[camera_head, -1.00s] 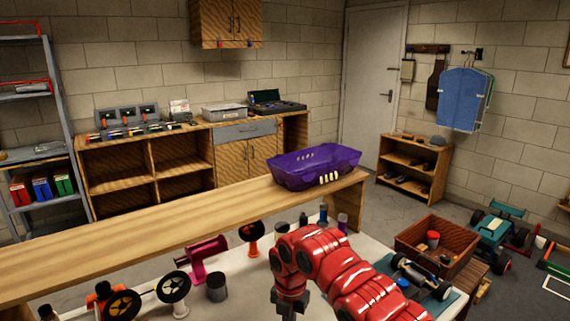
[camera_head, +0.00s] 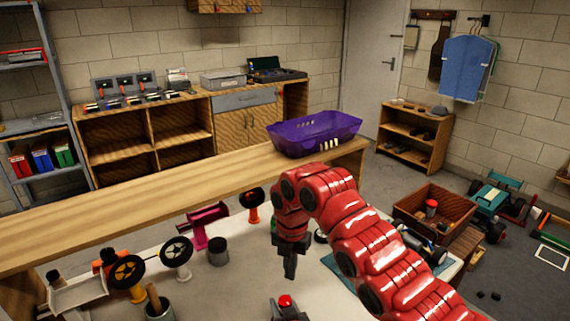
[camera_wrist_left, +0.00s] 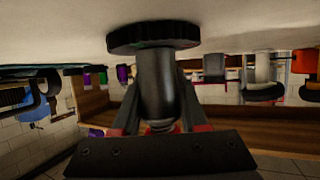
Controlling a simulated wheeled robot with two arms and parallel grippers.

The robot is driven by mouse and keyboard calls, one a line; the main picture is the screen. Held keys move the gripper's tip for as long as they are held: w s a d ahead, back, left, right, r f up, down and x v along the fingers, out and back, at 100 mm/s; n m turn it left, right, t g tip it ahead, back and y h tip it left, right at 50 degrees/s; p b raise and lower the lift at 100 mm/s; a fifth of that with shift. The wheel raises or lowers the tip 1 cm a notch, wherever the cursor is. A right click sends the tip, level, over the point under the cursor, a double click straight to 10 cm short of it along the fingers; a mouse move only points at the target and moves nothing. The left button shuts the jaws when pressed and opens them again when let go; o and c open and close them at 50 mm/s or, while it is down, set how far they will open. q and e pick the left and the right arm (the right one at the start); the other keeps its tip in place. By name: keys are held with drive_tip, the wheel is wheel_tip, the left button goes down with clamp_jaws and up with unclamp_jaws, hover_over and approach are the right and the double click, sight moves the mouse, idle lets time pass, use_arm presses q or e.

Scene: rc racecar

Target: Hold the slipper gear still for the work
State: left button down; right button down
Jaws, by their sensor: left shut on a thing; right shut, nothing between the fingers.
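In the left wrist view, my left gripper (camera_wrist_left: 158,118) is shut on a dark grey cylinder that carries a wide black disc with a ribbed edge. I take this to be the slipper gear (camera_wrist_left: 153,37). The disc is beside the pale tabletop; I cannot tell whether they touch. My left gripper does not show clearly in the head view. My right gripper (camera_head: 290,274), on the red arm, is shut and empty, pointing down over the white tabletop.
On the white table (camera_head: 235,285) stand a grey device with a red top (camera_head: 286,303), a dark cup (camera_head: 218,251), a magenta stand (camera_head: 208,226) and black discs on stands (camera_head: 127,271).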

sight(285, 302)
wheel_tip(285, 302, down, 6)
idle(1.0)
drive_tip(key=shift+s+a, duration=0.3)
drive_tip(key=shift+s, duration=0.15)
idle(0.7)
drive_tip(key=shift+w, duration=0.1)
